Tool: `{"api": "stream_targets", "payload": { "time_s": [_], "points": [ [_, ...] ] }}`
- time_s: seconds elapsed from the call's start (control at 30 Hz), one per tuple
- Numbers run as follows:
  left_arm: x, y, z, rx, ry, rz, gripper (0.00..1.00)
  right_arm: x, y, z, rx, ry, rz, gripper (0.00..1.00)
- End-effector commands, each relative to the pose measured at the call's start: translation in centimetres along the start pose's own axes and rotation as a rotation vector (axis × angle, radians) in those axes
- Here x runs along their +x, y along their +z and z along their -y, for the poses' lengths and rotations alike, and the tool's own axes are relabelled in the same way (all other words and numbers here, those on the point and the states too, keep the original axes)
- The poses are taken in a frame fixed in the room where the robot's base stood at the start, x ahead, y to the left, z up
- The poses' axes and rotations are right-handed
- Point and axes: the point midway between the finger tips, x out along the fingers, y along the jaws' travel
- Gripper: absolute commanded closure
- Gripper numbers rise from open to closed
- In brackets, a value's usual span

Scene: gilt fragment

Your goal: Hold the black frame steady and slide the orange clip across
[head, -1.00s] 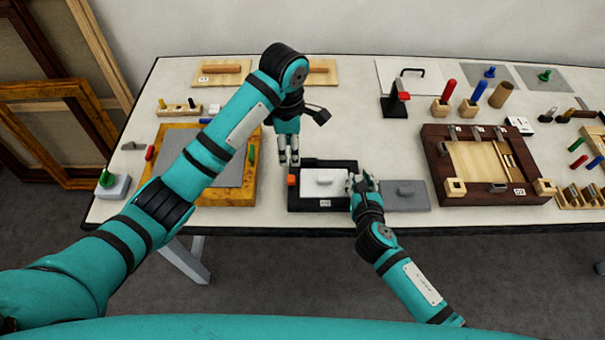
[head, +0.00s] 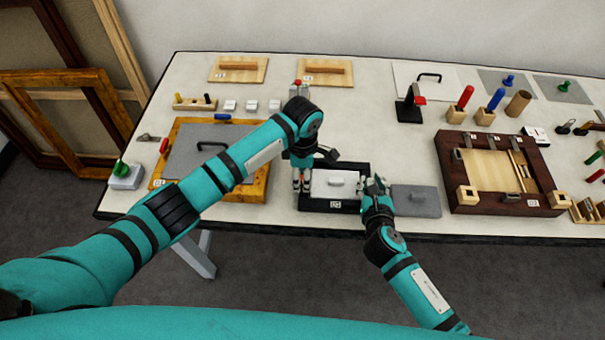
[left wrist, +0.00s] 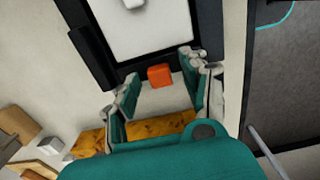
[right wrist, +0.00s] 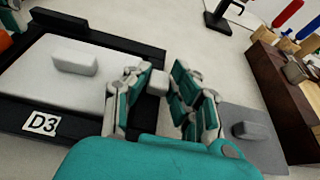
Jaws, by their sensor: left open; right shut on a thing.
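The black frame (head: 345,206) lies on the table around a white panel (head: 322,184) with a white handle, and it carries a D3 label. The orange clip (left wrist: 160,75) sits on the frame's left edge; in the head view my left gripper covers it. My left gripper (head: 302,186) is open at that edge, its fingertips on either side of the clip in the left wrist view. My right gripper (head: 376,186) is shut on the frame's right edge; a small pale block (right wrist: 158,82) shows between its fingers.
A grey plate (head: 418,201) with a handle lies right of the frame. A dark wooden tray (head: 505,205) stands further right. A gilt frame (head: 245,190) with a grey panel is on the left. A black stand (head: 408,112) is behind. The table's front edge is close.

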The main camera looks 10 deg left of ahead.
Motion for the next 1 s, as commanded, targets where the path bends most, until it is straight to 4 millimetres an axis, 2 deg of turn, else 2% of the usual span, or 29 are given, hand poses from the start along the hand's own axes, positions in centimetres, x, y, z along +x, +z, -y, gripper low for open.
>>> {"api": "stream_targets", "payload": {
  "time_s": [0.1, 0.43, 0.77, 1.0],
  "points": [
    [0.0, 0.0, 0.0, 0.000, -0.001, 0.000, 0.56, 0.0, 0.0, 0.0, 0.000, 0.000, 0.000, 1.00],
    [0.0, 0.0, 0.0, 0.000, -0.001, 0.000, 1.00, 0.0, 0.0, 0.0, 0.000, 0.000, 0.000, 1.00],
    [0.0, 0.1, 0.0, 0.000, -0.001, 0.000, 1.00, 0.0, 0.0, 0.0, 0.000, 0.000, 0.000, 1.00],
    [0.0, 2.2, 0.1, 0.000, -0.003, 0.002, 1.00, 0.0, 0.0, 0.0, 0.000, 0.001, 0.000, 1.00]
  ]
}}
